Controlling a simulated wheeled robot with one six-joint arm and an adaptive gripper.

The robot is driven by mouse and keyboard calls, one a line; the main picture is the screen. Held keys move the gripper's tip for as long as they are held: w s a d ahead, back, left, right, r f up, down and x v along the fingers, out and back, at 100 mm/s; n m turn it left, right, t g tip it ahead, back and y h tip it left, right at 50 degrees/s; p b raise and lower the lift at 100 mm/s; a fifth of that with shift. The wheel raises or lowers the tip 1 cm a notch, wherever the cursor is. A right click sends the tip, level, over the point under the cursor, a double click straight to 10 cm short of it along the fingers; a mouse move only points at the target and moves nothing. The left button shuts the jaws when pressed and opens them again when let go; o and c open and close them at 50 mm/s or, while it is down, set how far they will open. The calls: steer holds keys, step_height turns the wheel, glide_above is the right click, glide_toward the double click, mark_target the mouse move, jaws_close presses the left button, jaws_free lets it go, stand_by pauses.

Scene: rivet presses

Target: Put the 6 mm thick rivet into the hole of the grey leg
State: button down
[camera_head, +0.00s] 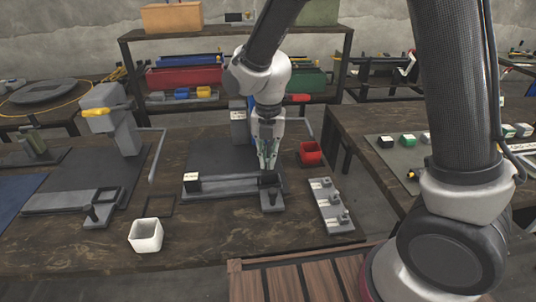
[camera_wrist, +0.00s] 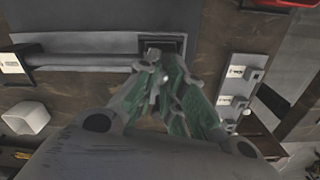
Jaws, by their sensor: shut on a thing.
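My gripper (camera_head: 267,164) points down over the right end of a long grey leg (camera_head: 228,185), which lies in a holder on the dark plate of the middle press. In the wrist view the green-padded fingers of my gripper (camera_wrist: 160,68) are drawn together near the dark block at the leg's right end (camera_wrist: 90,60). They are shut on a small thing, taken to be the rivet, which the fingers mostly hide. I cannot make out its thickness. The leg's hole is not clearly visible, and I cannot tell whether the rivet touches it.
A grey rivet rack (camera_head: 331,205) with several slots stands right of the holder. A red bin (camera_head: 311,153) is behind it. A white bin (camera_head: 146,235) stands at front left. Another press (camera_head: 112,115) is at left. The table front between white bin and rack is clear.

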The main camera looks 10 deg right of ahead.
mark_target(268, 159)
steer(key=shift+f, duration=1.1)
steer(key=c, duration=1.5)
jaws_free()
steer(key=shift+o, duration=0.2)
steer(key=shift+r, duration=0.1)
step_height(268, 159, up, 12)
